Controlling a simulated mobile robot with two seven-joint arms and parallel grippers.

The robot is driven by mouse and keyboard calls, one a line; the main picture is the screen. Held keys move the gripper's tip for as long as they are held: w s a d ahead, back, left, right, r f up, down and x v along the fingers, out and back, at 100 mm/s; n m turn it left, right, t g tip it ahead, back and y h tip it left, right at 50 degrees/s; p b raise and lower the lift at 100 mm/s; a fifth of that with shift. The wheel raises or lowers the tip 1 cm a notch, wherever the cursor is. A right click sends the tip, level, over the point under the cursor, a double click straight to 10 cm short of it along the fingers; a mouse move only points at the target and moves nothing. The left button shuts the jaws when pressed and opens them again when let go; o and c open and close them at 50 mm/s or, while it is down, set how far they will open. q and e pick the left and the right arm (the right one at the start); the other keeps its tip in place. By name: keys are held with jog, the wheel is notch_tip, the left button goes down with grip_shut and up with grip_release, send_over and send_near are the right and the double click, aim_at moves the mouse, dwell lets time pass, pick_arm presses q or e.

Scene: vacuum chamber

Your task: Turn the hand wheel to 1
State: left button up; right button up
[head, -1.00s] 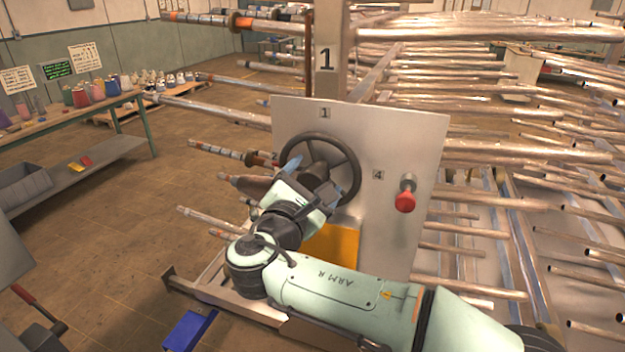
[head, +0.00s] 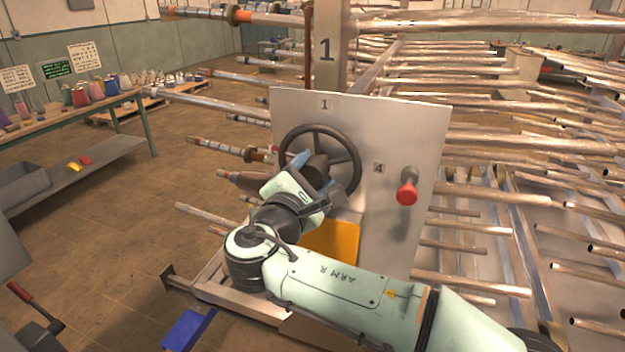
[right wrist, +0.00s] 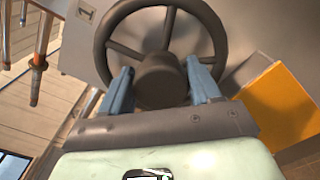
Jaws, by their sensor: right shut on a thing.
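The dark hand wheel (head: 322,128) is mounted on an upright metal panel (head: 400,125). The panel carries a "1" label (head: 325,104) above the wheel and a "4" label (head: 379,168) to its right. My right gripper (head: 316,172) reaches the wheel from below and in front. In the right wrist view its blue fingers (right wrist: 160,84) lie on either side of the round hub (right wrist: 160,75), shut on it. The wheel rim (right wrist: 99,45) and spokes show beyond the fingers. My wrist hides the wheel's lower left in the head view. My left gripper is not in view.
A red knob (head: 407,193) sticks out of the panel right of the wheel. An orange plate (head: 332,243) is below. Many metal pipes (head: 560,147) fill the right side.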

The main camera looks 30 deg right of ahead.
jog(key=m, duration=0.1)
jog(key=m+b, duration=0.2)
jog(key=shift+f+m, duration=0.25)
jog(key=shift+m, duration=0.15)
jog(key=m+b, duration=0.3)
jog(key=m, duration=0.1)
jog(key=m+b, duration=0.2)
jog(key=m, duration=0.1)
jog(key=shift+f, duration=0.1)
pick_arm(q)
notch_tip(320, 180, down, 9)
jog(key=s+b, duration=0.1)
jog(key=b, duration=0.1)
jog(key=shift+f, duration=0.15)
pick_arm(e)
jog(key=shift+m, duration=2.3)
jog(key=o, duration=1.4)
